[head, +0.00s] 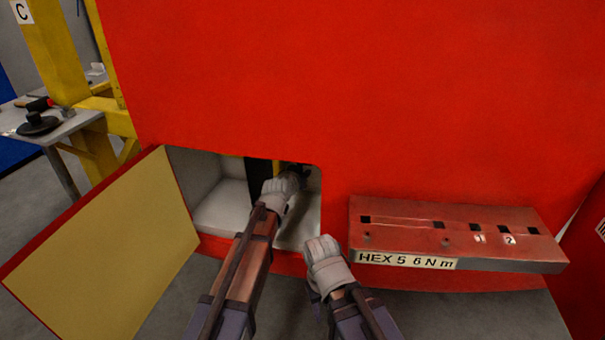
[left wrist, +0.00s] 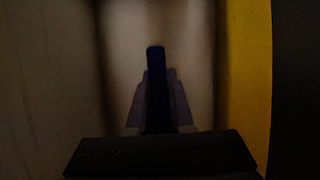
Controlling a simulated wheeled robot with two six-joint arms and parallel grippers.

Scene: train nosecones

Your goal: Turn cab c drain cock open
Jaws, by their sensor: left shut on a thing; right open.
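The open compartment (head: 226,205) low in the red cab front has a pale interior. My left gripper (head: 299,172) reaches into its right part, past a dark upright divider. In the left wrist view its fingers (left wrist: 156,105) are shut on a dark narrow bar (left wrist: 156,62), which looks like the drain cock handle and points away from the camera. The rest of the cock is hidden or too dark to see. My right gripper (head: 322,245) is outside, below the compartment's right corner, open and holding nothing that I can see.
The hinged door (head: 105,240) hangs open on the left. A red ledge (head: 455,232) labelled HEX 5 6 N m juts out on the right. A yellow strip (left wrist: 248,70) runs close beside the left gripper. A table (head: 60,125) stands back left.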

